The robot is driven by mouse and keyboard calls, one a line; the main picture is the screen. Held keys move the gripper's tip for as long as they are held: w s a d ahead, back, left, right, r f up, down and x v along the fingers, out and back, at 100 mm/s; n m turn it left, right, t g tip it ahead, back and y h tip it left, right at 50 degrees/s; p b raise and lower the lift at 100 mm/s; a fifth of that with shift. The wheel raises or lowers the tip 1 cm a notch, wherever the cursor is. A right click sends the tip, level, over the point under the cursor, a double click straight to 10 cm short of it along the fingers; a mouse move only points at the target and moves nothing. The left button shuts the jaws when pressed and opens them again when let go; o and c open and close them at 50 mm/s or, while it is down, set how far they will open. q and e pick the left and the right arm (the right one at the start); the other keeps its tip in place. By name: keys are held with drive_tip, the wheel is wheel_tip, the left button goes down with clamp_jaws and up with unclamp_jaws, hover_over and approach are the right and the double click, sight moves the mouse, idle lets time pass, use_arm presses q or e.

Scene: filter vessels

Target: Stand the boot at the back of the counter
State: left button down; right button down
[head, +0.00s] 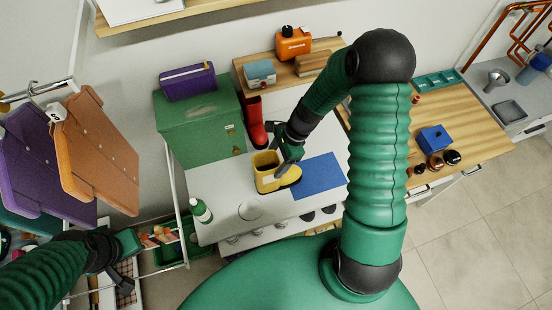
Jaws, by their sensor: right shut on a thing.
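A yellow boot (266,181) stands upright on the white counter (226,222) in the head view, its toe pointing right. My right gripper (283,168) is shut on the yellow boot at its right side; the fingertips are partly hidden. A red boot (256,124) stands further back on the counter, next to the green box. My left gripper (124,283) is at the lower left, away from the counter; its fingers are too small and dark to tell open from shut.
A green box (200,136) with a purple case (187,82) on top stands at the back left. A blue mat (318,176) lies right of the yellow boot. A green bottle (200,210) and a round clear dish (250,210) are near the front. A wooden shelf (283,72) runs behind.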

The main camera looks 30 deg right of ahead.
sight(276, 163)
drive_tip(key=f+p, duration=0.1)
drive_tip(key=w+f, duration=0.1)
drive_tip(key=f, duration=0.1)
drive_tip(key=shift+d+f+p, duration=0.15)
drive_tip(key=shift+d+p, duration=0.05)
drive_tip(key=shift+p, duration=0.2)
drive_tip(key=shift+f, duration=0.15)
drive_tip(key=c, duration=0.6)
unclamp_jaws()
drive_tip(key=shift+c, duration=0.2)
drive_tip(key=o, duration=0.3)
drive_tip(key=shift+d, duration=0.15)
